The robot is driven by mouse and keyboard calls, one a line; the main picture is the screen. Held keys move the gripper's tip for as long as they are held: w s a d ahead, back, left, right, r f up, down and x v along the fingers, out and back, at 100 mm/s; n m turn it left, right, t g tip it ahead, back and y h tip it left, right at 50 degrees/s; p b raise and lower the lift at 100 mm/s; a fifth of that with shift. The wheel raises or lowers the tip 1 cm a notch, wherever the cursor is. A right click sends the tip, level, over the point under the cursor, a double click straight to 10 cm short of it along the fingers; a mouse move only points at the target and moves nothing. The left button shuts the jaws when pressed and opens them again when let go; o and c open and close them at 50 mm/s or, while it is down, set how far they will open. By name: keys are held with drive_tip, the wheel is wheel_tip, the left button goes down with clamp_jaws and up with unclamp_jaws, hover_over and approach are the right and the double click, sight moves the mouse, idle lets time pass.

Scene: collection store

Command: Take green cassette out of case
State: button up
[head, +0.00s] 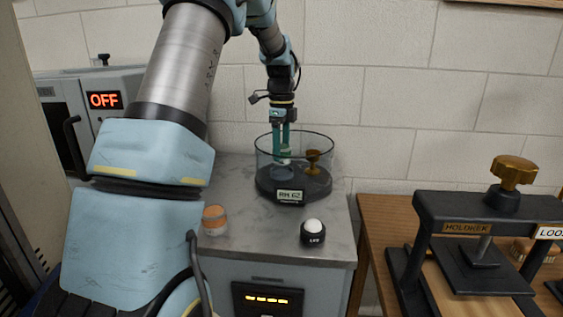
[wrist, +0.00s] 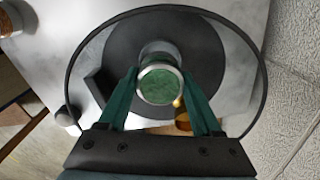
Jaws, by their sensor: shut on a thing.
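The green cassette (wrist: 160,84) is a small cylinder with a green top and a pale metal rim. My gripper (wrist: 160,88) reaches down through the open top of the case and is shut on it, one teal finger on each side. In the head view, the cassette (head: 286,154) shows small between the fingers (head: 281,148), inside the case. The case (head: 258,150) is a clear round wall on a dark base with a display. A grey round piece (head: 283,174) is below the cassette. I cannot tell whether they touch.
A brass cup-shaped piece (head: 313,158) stands inside the case, right of the fingers. An orange-and-white jar (head: 215,220) and a white-domed button (head: 313,232) are on the grey counter (head: 265,236) in front. A black press (head: 450,215) stands on the wooden table at right.

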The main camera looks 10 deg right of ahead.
sight(282, 146)
wheel_tip(282, 146, up, 6)
drive_tip(key=shift+r, duration=0.15)
wheel_tip(282, 146, up, 5)
drive_tip(key=p, duration=0.5)
drive_tip(key=shift+r, duration=0.2)
